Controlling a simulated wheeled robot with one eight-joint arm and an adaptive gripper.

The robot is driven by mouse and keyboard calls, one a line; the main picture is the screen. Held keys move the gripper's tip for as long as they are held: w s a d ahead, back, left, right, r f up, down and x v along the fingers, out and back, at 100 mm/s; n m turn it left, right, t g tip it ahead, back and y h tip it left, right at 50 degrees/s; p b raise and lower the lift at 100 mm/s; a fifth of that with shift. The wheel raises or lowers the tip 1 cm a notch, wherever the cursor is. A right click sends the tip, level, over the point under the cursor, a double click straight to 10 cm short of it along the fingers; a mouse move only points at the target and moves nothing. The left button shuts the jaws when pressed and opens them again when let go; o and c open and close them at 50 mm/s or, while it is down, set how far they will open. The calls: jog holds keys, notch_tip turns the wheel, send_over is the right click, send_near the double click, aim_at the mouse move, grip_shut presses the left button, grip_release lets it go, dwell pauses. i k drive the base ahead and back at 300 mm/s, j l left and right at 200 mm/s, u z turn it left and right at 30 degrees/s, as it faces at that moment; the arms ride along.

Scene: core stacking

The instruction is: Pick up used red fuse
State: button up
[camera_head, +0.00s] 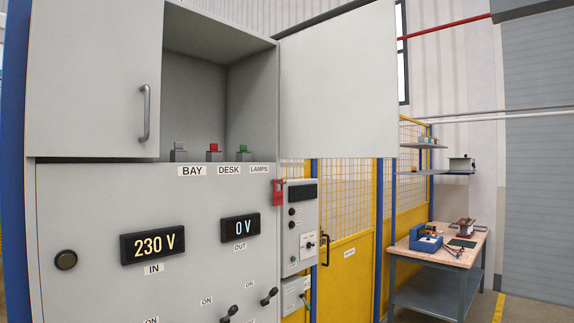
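A red fuse (214,147) sits upright in a dark holder on the floor of the open cabinet compartment (193,85), above the label DESK. A grey fuse (179,146) stands to its left above BAY, and a green fuse (243,149) to its right above LAMPS. I cannot tell from its look whether the red fuse is used. My gripper is not in view, and nothing touches the fuses.
The cabinet's left door (90,75) and the open right door (338,80) flank the compartment. Below are a 230 V IN display (153,244), a 0 V OUT display (240,228) and switches. A red tag-like item (278,192) hangs at the edge. A workbench (405,245) stands far right.

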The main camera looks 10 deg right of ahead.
aim_at(213, 146)
jog(key=u, duration=0.35)
jog(key=l+u, duration=0.2)
jog(key=u, duration=0.15)
jog(key=i+l+u, duration=0.1)
jog(key=u, duration=0.25)
jog(key=l+u, duration=0.25)
jog(key=l, duration=0.35)
jog(key=l+u, duration=0.3)
jog(key=l, duration=0.3)
jog(key=l+u, duration=0.25)
jog(key=l, duration=0.35)
jog(key=k+l+u, duration=0.1)
jog(key=l+u, duration=0.15)
jog(key=l, duration=0.35)
jog(key=k+l, duration=0.1)
jog(key=l, duration=0.4)
jog(key=k+l, duration=0.1)
jog(key=l, duration=0.4)
jog(key=k+l, duration=0.1)
jog(key=l, duration=0.35)
jog(key=i+j, duration=0.1)
jog(key=j+z, duration=0.05)
